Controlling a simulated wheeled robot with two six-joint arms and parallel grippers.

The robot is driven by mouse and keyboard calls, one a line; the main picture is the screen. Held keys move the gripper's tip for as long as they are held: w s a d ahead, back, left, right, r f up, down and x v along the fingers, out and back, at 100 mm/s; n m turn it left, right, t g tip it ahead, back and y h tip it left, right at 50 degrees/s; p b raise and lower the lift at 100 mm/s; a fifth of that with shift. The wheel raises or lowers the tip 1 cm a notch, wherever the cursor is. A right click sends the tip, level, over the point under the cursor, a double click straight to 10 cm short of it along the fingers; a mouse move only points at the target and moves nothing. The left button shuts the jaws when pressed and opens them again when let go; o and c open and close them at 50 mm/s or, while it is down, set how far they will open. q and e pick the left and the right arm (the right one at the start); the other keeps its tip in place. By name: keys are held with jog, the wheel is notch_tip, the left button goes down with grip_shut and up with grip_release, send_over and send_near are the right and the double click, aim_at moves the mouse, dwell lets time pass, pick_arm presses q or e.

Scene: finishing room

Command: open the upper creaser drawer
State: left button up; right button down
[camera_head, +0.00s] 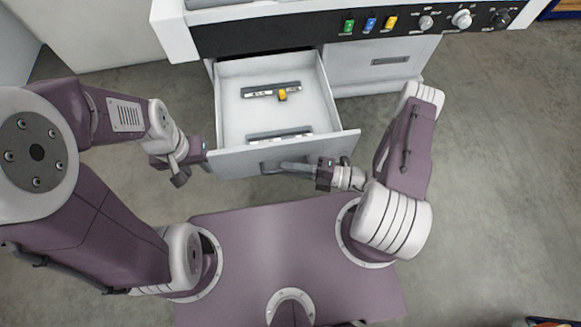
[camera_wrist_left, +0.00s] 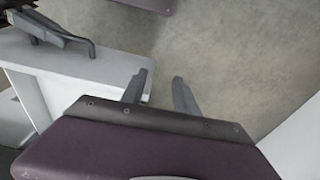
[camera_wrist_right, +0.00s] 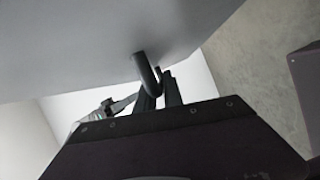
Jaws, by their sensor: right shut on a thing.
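The creaser drawer (camera_head: 233,165) is pulled out of the white machine, with its inside exposed. Its grey bar handle (camera_head: 275,165) is on the front panel and also shows in the right wrist view (camera_wrist_right: 143,70). My right gripper (camera_head: 310,168) is shut on the handle, near its right part; its fingers (camera_wrist_right: 160,92) meet the bar in the right wrist view. My left gripper (camera_head: 178,168) is beside the drawer's front left corner, apart from the handle. Its fingers (camera_wrist_left: 160,90) are spread with nothing between them in the left wrist view.
Inside the drawer lie a dark bar with a yellow part (camera_head: 282,95) and another bar (camera_head: 280,134) near the front. A closed front with a recessed pull (camera_head: 390,61) is right of the drawer. The panel above has coloured switches (camera_head: 370,25) and knobs.

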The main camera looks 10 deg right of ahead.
jog(key=c, duration=1.5)
grip_release()
jog(key=v, duration=0.9)
jog(key=shift+d, duration=0.1)
